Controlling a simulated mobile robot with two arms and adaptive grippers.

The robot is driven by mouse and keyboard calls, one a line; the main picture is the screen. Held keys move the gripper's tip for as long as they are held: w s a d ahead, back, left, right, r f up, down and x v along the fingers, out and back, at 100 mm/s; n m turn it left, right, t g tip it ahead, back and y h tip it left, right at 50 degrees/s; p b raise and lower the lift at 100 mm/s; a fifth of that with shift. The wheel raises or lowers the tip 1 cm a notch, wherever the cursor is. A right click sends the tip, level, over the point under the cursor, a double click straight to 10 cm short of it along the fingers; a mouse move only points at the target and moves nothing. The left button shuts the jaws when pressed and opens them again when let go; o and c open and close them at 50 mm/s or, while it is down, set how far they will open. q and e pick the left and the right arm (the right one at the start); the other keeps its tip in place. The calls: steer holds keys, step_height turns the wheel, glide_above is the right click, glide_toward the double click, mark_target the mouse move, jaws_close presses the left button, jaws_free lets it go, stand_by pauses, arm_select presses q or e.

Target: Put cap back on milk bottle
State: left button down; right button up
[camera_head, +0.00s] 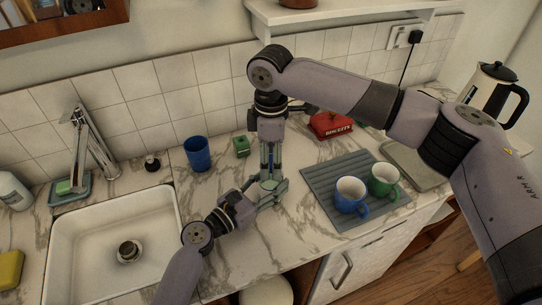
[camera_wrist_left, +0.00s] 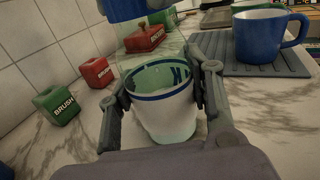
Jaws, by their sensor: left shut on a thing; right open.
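The milk bottle (camera_wrist_left: 165,105) is clear glass with white milk inside and a blue band with lettering. It stands upright on the marble counter in the left wrist view. My left gripper (camera_head: 272,193) is shut around its body; its fingers (camera_wrist_left: 160,98) show on both sides. A blue part (camera_wrist_left: 135,9), which looks like the cap, is at the top edge of that view, cut off; I cannot tell whether it is seated. My right gripper (camera_head: 270,170) points down over the bottle, open. In the head view the grippers hide most of the bottle.
A blue cup (camera_head: 197,153) and green block (camera_head: 242,146) stand behind to the left. A red tin (camera_head: 330,124) is at the back right. Blue (camera_head: 350,195) and green (camera_head: 383,179) mugs sit on a grey mat (camera_head: 322,178). The sink (camera_head: 85,250) is left.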

step_height(320, 180, up, 12)
stand_by(0.5)
arm_select(q)
steer(key=c, duration=0.7)
jaws_free()
steer(key=v, duration=1.2)
